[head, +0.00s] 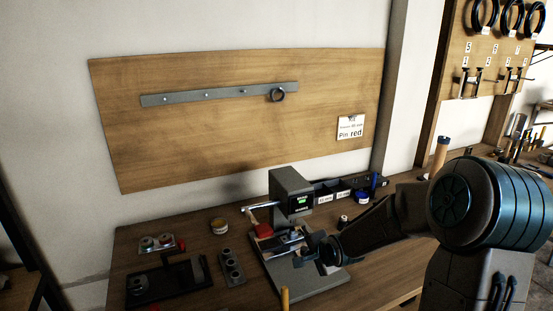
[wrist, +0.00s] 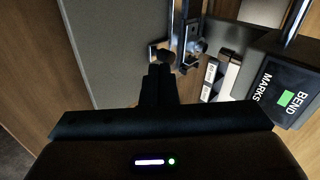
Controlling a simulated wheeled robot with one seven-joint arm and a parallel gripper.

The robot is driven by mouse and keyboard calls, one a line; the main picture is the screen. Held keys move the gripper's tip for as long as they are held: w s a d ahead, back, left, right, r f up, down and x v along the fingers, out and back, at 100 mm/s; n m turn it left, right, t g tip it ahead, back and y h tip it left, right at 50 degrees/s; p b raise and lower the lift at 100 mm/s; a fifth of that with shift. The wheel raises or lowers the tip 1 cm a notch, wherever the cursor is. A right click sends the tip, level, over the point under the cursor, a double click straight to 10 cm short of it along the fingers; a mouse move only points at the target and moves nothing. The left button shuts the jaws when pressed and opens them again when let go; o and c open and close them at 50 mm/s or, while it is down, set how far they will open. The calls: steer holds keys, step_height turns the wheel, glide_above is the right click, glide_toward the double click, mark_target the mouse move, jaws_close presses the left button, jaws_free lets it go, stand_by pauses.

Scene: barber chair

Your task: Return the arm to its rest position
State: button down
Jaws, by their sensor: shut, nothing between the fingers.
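My arm (head: 385,225) reaches in from the right over the workbench. My gripper (head: 303,258) is low over the grey base plate of a bench machine (head: 292,192), in front of its upright head. In the wrist view my gripper (wrist: 158,72) has its two dark fingers together, with nothing seen between them. The fingertips are close to a small metal clamp-like part (wrist: 188,48) of the machine; I cannot tell whether they touch. The machine's head (wrist: 285,85) shows a green light and the words BEND MARKS at the right.
Small bins (head: 335,190) and a blue jar (head: 362,197) stand behind. A wooden board (head: 230,115) with a metal rail hangs above.

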steer(key=s+r+n+g+h, duration=0.1)
steer(key=s+r+n, duration=0.3)
steer(key=s, duration=0.6)
steer(key=s+d+r+n+g+h, duration=0.1)
steer(key=s+r+n, duration=0.3)
steer(key=s, duration=0.6)
steer(key=s+d+r+n+g, duration=0.1)
steer(key=s+r+n+g, duration=0.2)
steer(key=s, duration=0.6)
steer(key=shift+s+r+n+h, duration=0.4)
steer(key=shift+r+n, duration=0.25)
steer(key=shift+n, duration=0.25)
steer(key=shift+d, duration=0.25)
